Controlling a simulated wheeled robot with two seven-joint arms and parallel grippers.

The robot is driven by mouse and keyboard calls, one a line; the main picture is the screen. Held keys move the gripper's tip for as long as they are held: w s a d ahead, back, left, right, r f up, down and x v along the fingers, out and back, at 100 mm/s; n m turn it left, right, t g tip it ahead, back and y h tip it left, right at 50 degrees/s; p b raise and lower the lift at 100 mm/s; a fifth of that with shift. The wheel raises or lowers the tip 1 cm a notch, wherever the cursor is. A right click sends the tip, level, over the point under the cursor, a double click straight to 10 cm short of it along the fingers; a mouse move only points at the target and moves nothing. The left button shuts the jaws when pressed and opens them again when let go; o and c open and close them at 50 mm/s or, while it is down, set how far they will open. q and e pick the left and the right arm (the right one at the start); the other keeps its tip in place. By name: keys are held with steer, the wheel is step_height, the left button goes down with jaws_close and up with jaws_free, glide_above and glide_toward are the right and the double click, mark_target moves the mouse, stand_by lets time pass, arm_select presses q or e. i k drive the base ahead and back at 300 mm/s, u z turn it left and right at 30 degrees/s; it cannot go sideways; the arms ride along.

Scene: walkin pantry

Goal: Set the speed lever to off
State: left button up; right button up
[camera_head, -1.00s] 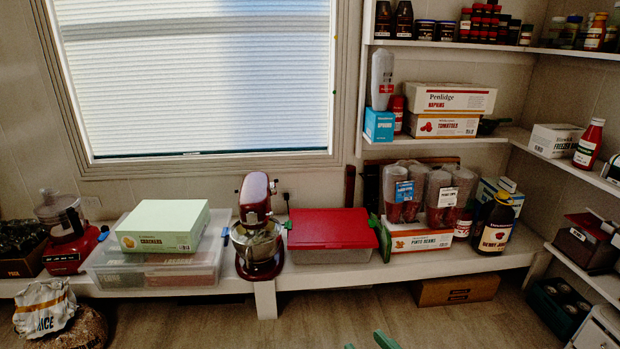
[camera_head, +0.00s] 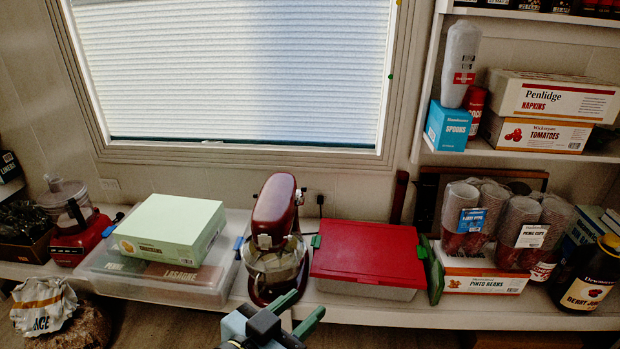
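A dark red stand mixer (camera_head: 274,212) with a metal bowl (camera_head: 277,263) stands on the white bench below the window. Its head is tilted up or angled toward the back; I cannot tell which. The speed lever is too small to make out, so its setting cannot be told. My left gripper (camera_head: 309,301) is at the bottom of the head view, in front of the mixer and a little to its right. Its two green fingers are apart with nothing between them. It overlaps the mixer's lower front in the picture, with no contact visible. My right gripper is not in view.
A clear bin (camera_head: 150,283) with a pale green box (camera_head: 172,226) on it stands left of the mixer. A container with a red lid (camera_head: 367,252) stands close on its right. A red food processor (camera_head: 75,235) is farther left. Stacked cups (camera_head: 520,232) stand at right.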

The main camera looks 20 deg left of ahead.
mark_target(300, 203)
steer(key=u, duration=0.7)
steer(key=i, duration=0.85)
steer(key=u, duration=0.85)
